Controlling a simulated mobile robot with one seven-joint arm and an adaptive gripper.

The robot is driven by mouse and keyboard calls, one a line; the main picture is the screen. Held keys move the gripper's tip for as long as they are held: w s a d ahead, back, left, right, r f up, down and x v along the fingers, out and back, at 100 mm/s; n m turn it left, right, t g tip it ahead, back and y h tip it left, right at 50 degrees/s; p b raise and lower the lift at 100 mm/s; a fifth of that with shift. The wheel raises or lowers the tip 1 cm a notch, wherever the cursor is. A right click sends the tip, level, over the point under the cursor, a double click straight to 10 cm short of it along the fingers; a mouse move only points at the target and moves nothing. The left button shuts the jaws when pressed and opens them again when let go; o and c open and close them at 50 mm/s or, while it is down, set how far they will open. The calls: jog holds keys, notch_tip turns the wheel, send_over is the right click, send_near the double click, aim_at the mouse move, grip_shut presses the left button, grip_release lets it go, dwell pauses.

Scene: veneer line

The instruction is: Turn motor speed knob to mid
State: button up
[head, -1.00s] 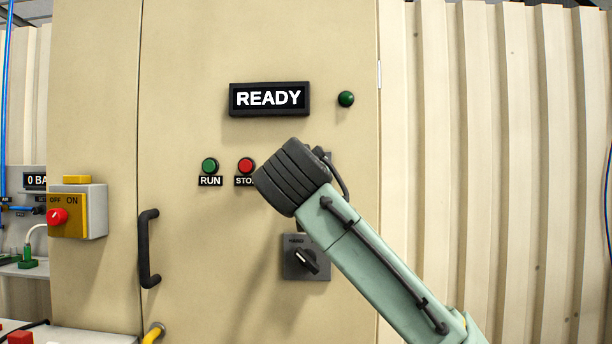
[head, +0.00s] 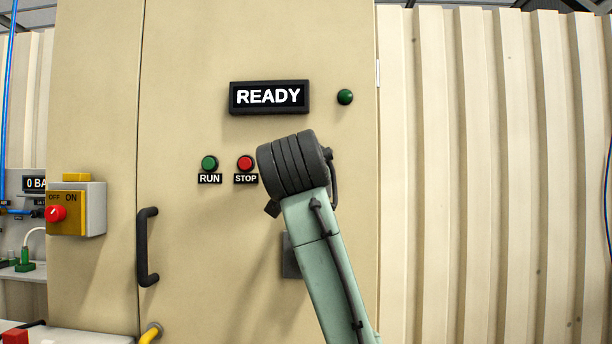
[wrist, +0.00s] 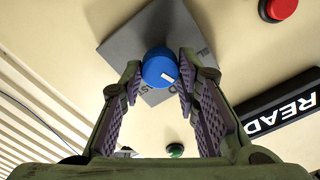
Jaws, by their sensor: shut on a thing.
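The motor speed knob (wrist: 158,72) is a round blue knob with a short white pointer line, mounted on a grey square plate (wrist: 128,42) in the wrist view. The plate's lettering is mostly covered. My gripper (wrist: 160,66) has one finger on each side of the knob and is shut on it. The pointer line lies on the lower right part of the knob in this view. In the head view, my arm hides the knob and my fingers.
The cream cabinet door carries a READY display (head: 269,97), a green lamp (head: 345,97), a green RUN button (head: 209,163) and a red STOP button (head: 245,163) close beside my wrist. A black door handle (head: 147,247) sticks out at left. A grey switch plate (head: 289,258) is partly behind my arm.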

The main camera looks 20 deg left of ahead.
jog(key=shift+m, duration=1.9)
jog(key=o, duration=1.2)
jog(key=shift+c, duration=0.2)
jog(key=v, duration=1.2)
